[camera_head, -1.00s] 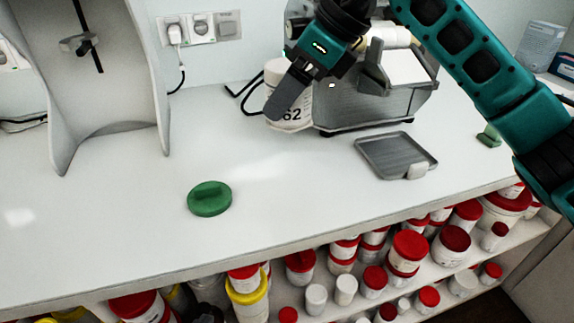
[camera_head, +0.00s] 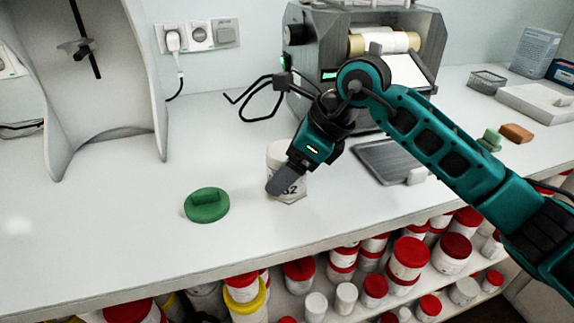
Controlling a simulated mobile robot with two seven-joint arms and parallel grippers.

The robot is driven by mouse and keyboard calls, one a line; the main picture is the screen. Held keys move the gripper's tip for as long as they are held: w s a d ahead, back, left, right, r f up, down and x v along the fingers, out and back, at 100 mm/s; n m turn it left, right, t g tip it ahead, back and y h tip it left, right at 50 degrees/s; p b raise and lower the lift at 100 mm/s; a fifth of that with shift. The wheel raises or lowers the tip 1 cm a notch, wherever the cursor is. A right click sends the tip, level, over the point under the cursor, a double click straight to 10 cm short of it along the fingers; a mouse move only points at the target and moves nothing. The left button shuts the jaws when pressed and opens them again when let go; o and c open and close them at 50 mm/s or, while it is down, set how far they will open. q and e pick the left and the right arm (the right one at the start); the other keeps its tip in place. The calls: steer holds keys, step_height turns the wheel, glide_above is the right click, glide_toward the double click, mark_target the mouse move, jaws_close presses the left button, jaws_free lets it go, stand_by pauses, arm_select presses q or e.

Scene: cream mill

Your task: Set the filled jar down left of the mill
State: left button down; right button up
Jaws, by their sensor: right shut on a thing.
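The white jar (camera_head: 279,155) with a dark number on its label stands upright in my right gripper (camera_head: 283,186). The gripper is shut on it, and its dark finger covers part of the label. The jar is in front of the mill's left end, between the green disc and the grey tray. Whether its base touches the counter is hard to tell. The grey mill (camera_head: 365,28) with pale rollers stands at the back of the counter, partly hidden by my right arm. My left gripper is not in view.
A green lid-like disc (camera_head: 206,205) lies left of the jar. A grey tray (camera_head: 380,160) lies to its right. The white counter (camera_head: 120,225) is clear at front left. Red-lidded jars (camera_head: 410,255) fill the shelf below.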

steer(key=shift+f, duration=0.15)
steer(key=o, duration=1)
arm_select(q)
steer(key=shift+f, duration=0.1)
arm_select(e)
steer(key=shift+r, duration=0.35)
arm_select(q)
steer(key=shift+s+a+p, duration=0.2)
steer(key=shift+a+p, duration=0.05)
steer(key=shift+p, duration=0.1)
arm_select(e)
steer(key=v, duration=1.1)
steer(key=shift+s+d+r, duration=0.1)
steer(key=shift+d+r, duration=0.15)
steer(key=shift+r, duration=0.05)
